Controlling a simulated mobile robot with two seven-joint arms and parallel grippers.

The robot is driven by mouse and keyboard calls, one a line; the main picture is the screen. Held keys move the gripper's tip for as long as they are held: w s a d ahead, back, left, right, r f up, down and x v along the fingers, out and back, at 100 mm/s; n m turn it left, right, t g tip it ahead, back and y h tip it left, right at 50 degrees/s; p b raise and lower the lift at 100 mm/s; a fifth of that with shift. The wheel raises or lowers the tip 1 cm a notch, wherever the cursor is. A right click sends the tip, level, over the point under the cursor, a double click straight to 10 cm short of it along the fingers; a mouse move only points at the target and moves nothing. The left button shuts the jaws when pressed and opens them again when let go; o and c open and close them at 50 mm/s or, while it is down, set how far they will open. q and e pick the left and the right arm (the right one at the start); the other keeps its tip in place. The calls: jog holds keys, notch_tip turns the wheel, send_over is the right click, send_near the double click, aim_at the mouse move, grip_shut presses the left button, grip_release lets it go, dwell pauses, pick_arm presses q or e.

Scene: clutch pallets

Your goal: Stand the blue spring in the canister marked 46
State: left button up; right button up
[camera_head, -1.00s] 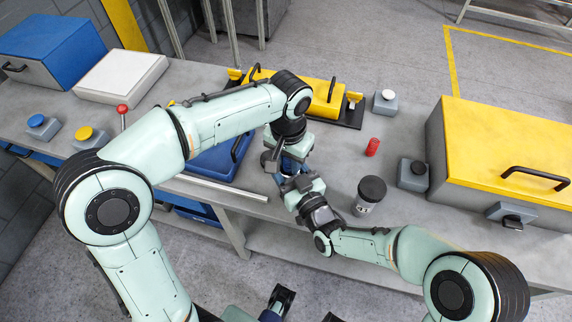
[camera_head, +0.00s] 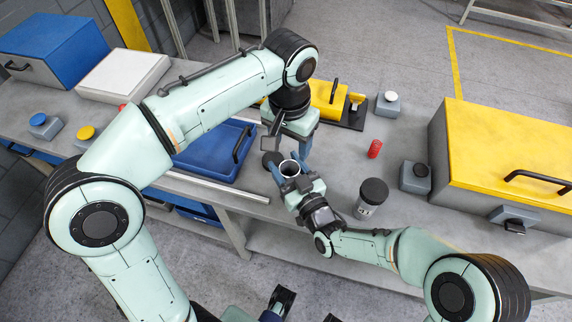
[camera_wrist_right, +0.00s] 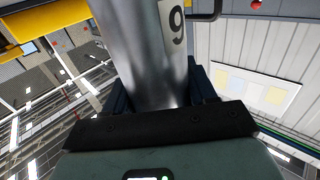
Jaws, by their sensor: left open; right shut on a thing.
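My right gripper (camera_head: 292,180) is shut on an open metal canister (camera_head: 289,168), holding it upright. In the right wrist view the canister (camera_wrist_right: 145,50) fills the middle; its label shows one digit that looks like a 9 in this view, the rest out of sight. My left gripper (camera_head: 290,143) is open, just above and behind the canister. A black round lid (camera_head: 271,160) shows beside the canister, below the left gripper; its contact with the table is unclear. I see no blue spring.
A second canister (camera_head: 372,196) with a black lid stands to the right. A red spring-like cylinder (camera_head: 375,149) stands behind it. A blue tray (camera_head: 215,152) lies left, a yellow-lidded box (camera_head: 510,140) right.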

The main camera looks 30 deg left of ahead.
jog(key=shift+w+d+f, duration=0.1)
jog(key=shift+f, duration=0.15)
jog(key=o, duration=1.4)
jog(key=shift+r, duration=0.1)
jog(key=b+v, duration=0.1)
jog(key=v, duration=1.2)
jog(key=shift+d+b, duration=0.1)
jog(key=shift+b, duration=0.2)
jog(key=shift+s, duration=0.2)
